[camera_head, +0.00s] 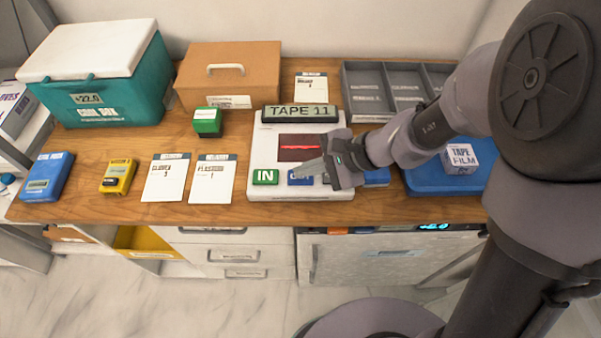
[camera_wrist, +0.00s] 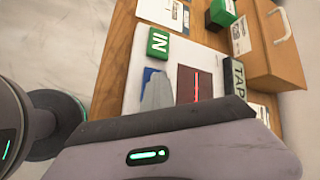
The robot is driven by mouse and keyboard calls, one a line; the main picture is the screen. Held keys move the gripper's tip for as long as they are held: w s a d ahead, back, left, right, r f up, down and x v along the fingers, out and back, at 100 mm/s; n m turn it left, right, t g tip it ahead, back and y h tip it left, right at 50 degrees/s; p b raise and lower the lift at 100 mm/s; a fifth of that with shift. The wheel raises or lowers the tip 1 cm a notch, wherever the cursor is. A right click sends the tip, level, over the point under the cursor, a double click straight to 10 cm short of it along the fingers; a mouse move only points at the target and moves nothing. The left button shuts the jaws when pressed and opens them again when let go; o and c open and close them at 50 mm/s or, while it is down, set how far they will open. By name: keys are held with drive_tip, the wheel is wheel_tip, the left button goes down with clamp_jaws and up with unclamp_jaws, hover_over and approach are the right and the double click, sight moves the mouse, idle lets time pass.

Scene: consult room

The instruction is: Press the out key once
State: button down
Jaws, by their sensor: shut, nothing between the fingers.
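In the wrist view, the shut fingers (camera_wrist: 157,82) hide most of the blue key (camera_wrist: 148,72). The fingertips are over or just behind the key; I cannot tell whether they touch it.
A blue tray (camera_head: 425,180) with a TAPE FILM box (camera_head: 459,157) lies right, below my arm. A grey divided tray (camera_head: 372,117) and a cardboard box (camera_head: 228,68) stand behind. Cards (camera_head: 212,178), a yellow device (camera_head: 118,177) and a teal cool box (camera_head: 110,90) are left.

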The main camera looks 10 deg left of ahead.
sight(306, 178)
drive_tip(key=shift+r+p, duration=0.5)
drive_tip(key=shift+r, duration=0.3)
wheel_tip(306, 178, up, 5)
drive_tip(key=p, duration=0.3)
drive_tip(key=shift+r+p, duration=0.1)
drive_tip(key=shift+p, duration=0.3)
drive_tip(key=s+d+r+n+t+h, duration=0.1)
drive_tip(key=s+d+r+n+h, duration=0.1)
drive_tip(key=d, duration=0.4)
drive_tip(key=s+d+r+n+t+h+b, duration=0.1)
drive_tip(key=s+d+r+t+h, duration=0.1)
drive_tip(key=s+d+r, duration=0.3)
drive_tip(key=s+d+r+n+t+h+b, duration=0.1)
drive_tip(key=s+d+r+n+t+h, duration=0.1)
drive_tip(key=d, duration=0.5)
drive_tip(key=s+r+h, duration=0.1)
drive_tip(key=s+r, duration=0.1)
drive_tip(key=s, duration=0.1)
drive_tip(key=shift+s+d+n, duration=0.15)
drive_tip(key=shift+d+n, duration=0.1)
drive_tip(key=shift+n, duration=0.05)
